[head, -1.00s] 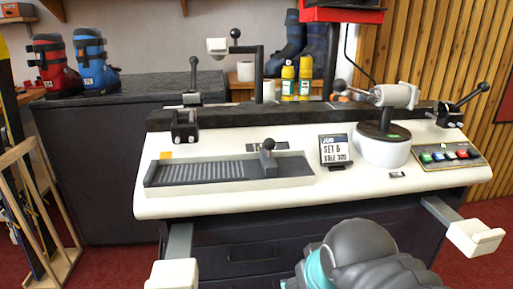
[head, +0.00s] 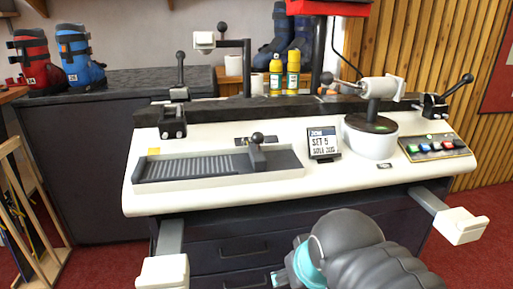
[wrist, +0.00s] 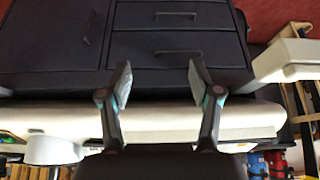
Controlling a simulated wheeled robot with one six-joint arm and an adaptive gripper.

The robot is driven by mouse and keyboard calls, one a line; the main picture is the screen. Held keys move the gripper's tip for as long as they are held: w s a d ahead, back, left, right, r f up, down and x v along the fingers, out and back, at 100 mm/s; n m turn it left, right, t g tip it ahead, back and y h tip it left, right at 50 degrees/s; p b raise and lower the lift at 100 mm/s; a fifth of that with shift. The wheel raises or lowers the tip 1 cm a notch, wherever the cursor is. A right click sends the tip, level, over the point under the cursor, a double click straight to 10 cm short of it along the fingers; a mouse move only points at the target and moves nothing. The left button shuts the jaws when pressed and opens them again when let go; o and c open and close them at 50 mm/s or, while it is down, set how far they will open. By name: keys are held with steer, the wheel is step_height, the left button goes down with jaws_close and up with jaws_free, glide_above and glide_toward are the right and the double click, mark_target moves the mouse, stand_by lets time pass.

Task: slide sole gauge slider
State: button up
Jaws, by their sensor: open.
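The sole gauge (head: 215,174) is a pale tray with a dark ribbed bed on the left half of the white bench top. Its slider, a dark block with a black ball knob (head: 257,139), stands toward the right end of the tray. My gripper shows in the wrist view (wrist: 162,85) with its two fingers apart and nothing between them. It faces the dark drawers at the bench front, apart from the slider. In the head view my arm fills the lower right and the fingertips are hard to make out.
A round white pedestal (head: 371,140) and a panel of coloured buttons (head: 435,146) are further right. White-ended arms stick out at the front left (head: 163,271) and front right (head: 461,226).

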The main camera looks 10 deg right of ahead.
steer(key=shift+c, duration=0.3)
step_height(320, 180, up, 27)
steer(key=n+g, duration=0.3)
steer(key=n, duration=1.2)
glide_above(258, 136)
steer(key=s, duration=0.1)
steer(key=shift+h, duration=0.3)
steer(key=b+x, duration=0.1)
steer(key=x, duration=0.3)
steer(key=b+x, duration=0.1)
steer(key=x, duration=0.4)
steer(key=b+x, duration=0.2)
steer(key=x, duration=0.2)
steer(key=shift+s+a+f, duration=0.15)
steer(key=shift+s+f, duration=0.1)
steer(key=shift+s, duration=0.05)
steer(key=shift+c, duration=0.2)
jaws_close()
